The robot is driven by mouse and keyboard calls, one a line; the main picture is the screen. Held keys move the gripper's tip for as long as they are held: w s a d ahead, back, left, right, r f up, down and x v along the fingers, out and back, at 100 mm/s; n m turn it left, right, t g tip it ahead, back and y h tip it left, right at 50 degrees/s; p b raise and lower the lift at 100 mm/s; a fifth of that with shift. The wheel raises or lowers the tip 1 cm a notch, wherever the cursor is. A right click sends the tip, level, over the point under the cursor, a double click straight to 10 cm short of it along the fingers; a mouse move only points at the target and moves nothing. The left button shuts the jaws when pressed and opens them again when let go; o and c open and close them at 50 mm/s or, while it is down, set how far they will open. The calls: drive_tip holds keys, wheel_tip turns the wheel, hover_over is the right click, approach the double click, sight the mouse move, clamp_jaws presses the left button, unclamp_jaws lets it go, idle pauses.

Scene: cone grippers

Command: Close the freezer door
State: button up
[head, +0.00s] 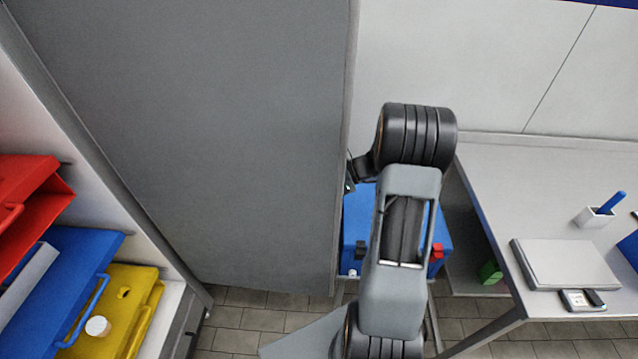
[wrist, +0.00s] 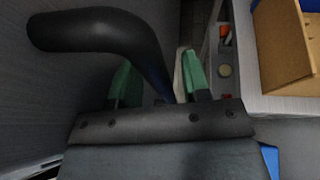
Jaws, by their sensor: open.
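The freezer door (head: 230,130) is the large grey panel in the head view, standing open beside the freezer's white-walled interior at left. A thick dark curved door handle (wrist: 95,30) crosses the wrist view and runs down between my fingers. My gripper (wrist: 158,78) is open, with one green-padded finger on each side of the handle. I cannot tell whether either pad touches it. In the head view my arm reaches to the door's right edge, and the fingers are hidden behind that edge.
Red (head: 25,190), blue (head: 60,280) and yellow (head: 125,300) containers are in the freezer at left. A blue box (head: 357,225) stands behind my arm. A grey table (head: 500,190) at right holds a laptop-like flat device (head: 565,262). Tiled floor shows below the door.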

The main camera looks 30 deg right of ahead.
clamp_jaws()
idle(0.5)
